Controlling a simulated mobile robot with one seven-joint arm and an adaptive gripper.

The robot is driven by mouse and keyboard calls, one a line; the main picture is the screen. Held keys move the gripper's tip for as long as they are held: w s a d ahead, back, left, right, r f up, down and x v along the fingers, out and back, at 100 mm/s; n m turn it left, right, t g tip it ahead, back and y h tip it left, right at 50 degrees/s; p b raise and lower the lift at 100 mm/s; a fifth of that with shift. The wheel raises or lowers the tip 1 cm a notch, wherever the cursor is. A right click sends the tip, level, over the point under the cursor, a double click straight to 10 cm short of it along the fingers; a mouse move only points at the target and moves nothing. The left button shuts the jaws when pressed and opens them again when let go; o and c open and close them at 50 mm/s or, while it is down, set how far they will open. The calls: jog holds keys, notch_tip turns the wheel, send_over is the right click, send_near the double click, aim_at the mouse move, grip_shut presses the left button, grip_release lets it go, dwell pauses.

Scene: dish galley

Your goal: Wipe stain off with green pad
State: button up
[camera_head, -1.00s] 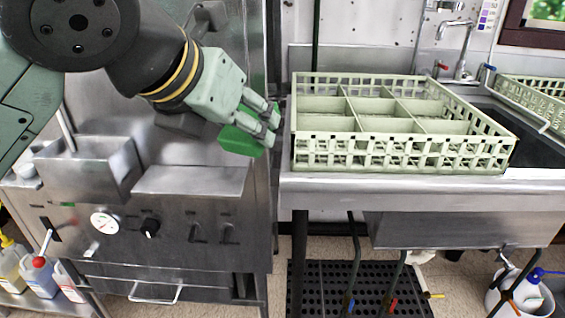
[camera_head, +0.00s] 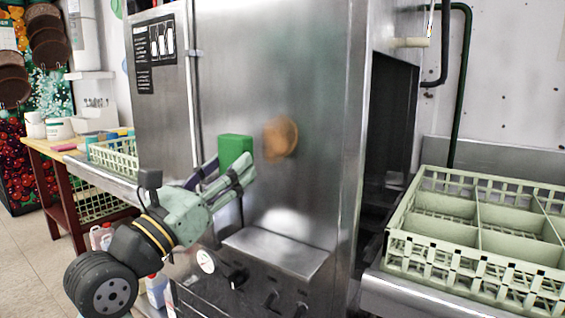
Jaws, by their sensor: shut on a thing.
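An orange-brown stain (camera_head: 280,138) is on the upright steel front of the dish machine (camera_head: 315,75), right of its middle. My gripper (camera_head: 243,172) is shut on the green pad (camera_head: 234,150). The pad is just left of the stain and slightly lower, close to the steel face. I cannot tell whether the pad touches the steel. The fingers hide the lower part of the pad.
A pale green dish rack (camera_head: 470,262) sits on the counter at right. A wooden table (camera_head: 62,160) stands at far left.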

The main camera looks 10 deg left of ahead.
jog(key=shift+w+d+f, duration=0.1)
jog(key=shift+w+d, duration=0.15)
jog(key=shift+w, duration=0.7)
jog(key=shift+w+d, duration=0.25)
jog(key=shift+w, duration=0.65)
jog(key=shift+w+d+f, duration=0.1)
jog(key=shift+w+d, duration=0.15)
jog(key=shift+w, duration=0.7)
jog(key=shift+w+d+r+p, duration=0.1)
jog(key=shift+w+d+p, duration=0.15)
jog(key=shift+w, duration=0.25)
jog(key=shift+w+d+p, duration=0.15)
jog(key=shift+w+p, duration=0.15)
jog(key=shift+w, duration=0.15)
